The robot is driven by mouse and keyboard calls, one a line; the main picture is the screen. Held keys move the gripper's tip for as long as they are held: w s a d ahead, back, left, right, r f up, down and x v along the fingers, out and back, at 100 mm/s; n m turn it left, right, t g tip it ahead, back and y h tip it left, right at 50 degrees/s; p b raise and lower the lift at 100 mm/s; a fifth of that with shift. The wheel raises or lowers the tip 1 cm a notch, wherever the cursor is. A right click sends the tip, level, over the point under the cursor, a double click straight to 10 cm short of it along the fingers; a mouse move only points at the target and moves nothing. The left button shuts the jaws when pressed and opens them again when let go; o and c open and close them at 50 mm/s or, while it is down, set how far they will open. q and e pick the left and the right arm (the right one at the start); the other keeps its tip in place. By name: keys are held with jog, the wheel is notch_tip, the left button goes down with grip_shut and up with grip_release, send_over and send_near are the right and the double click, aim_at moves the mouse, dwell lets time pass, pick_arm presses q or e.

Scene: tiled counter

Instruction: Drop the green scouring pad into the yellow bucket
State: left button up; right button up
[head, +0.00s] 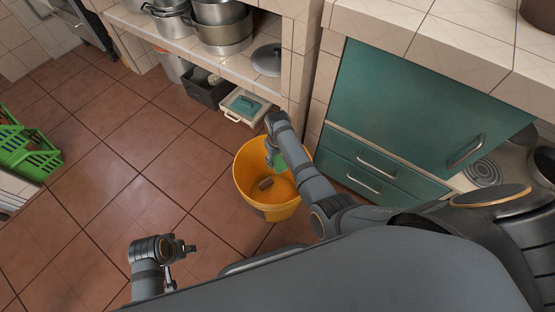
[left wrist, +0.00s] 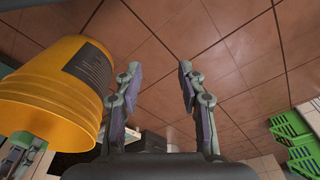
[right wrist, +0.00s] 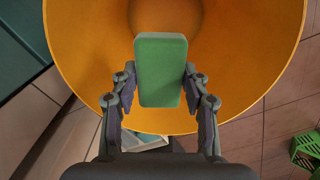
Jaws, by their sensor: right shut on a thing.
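In the head view the pad (head: 280,161) is partly hidden by my right arm. My left gripper (left wrist: 187,75) is open and empty, low over the floor to the left of the bucket.
Green crates (head: 30,150) stand at the far left. A shelf (head: 200,50) with metal pots (head: 220,28), a dark bin (head: 207,92) and a white tray with a teal lid (head: 243,105) are behind the bucket. Teal drawers (head: 380,165) stand to its right. The floor at left is clear.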

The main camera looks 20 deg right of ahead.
aim_at(278, 160)
jog(key=shift+f+b, duration=0.55)
jog(key=shift+f, duration=0.15)
jog(key=o, duration=1)
pick_arm(q)
jog(key=r, duration=0.2)
jog(key=d+r, duration=0.1)
jog(key=shift+s+r, duration=0.25)
jog(key=shift+r, duration=0.05)
pick_arm(e)
notch_tip(278, 160, up, 8)
jog(key=shift+f, duration=0.25)
